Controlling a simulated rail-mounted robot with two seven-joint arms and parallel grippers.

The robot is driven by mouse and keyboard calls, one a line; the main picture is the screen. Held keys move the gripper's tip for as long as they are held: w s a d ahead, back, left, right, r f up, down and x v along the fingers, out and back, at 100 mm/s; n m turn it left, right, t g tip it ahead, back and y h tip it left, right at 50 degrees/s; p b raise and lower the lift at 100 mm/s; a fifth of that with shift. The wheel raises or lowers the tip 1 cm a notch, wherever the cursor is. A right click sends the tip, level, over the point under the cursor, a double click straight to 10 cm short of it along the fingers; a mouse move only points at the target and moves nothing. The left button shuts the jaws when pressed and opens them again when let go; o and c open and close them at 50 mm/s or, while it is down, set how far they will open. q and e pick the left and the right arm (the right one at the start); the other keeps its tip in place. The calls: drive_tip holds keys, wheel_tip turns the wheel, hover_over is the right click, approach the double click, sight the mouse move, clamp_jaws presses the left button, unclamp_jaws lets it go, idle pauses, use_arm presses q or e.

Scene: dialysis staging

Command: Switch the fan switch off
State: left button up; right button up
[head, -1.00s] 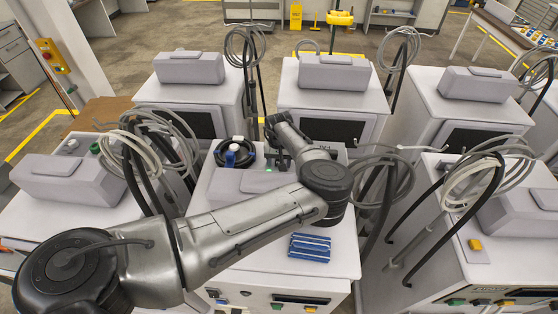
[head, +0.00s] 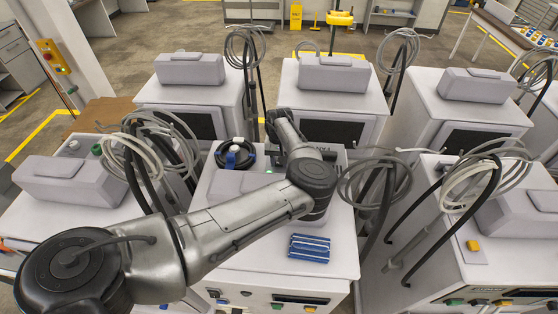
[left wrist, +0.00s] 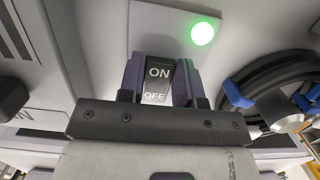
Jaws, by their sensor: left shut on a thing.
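The fan switch (left wrist: 157,82) is a rocker marked ON and OFF, in the middle of the left wrist view. A lit green lamp (left wrist: 202,33) is beside it on the pale panel. My left gripper (left wrist: 158,76) has its two purple-grey fingers on either side of the rocker, shut on it. In the head view my left gripper (head: 276,158) is at the back of the middle machine, mostly hidden by my own arm, and the switch cannot be made out. The green lamp shows there too (head: 269,171). My right gripper is not in view.
A blue-and-white striped pack (head: 310,248) lies on the machine's top. Hose coils on stands (head: 374,186) rise to the right. Similar machines stand close all around.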

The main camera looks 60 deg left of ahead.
use_arm(q)
drive_tip(key=shift+w+a+r+g+h, duration=0.15)
drive_tip(key=shift+g+h, duration=0.35)
drive_tip(key=shift+h, duration=0.3)
drive_tip(key=o, duration=0.9)
drive_tip(key=shift+b+v, duration=2.15)
drive_tip(key=shift+v, duration=4.8)
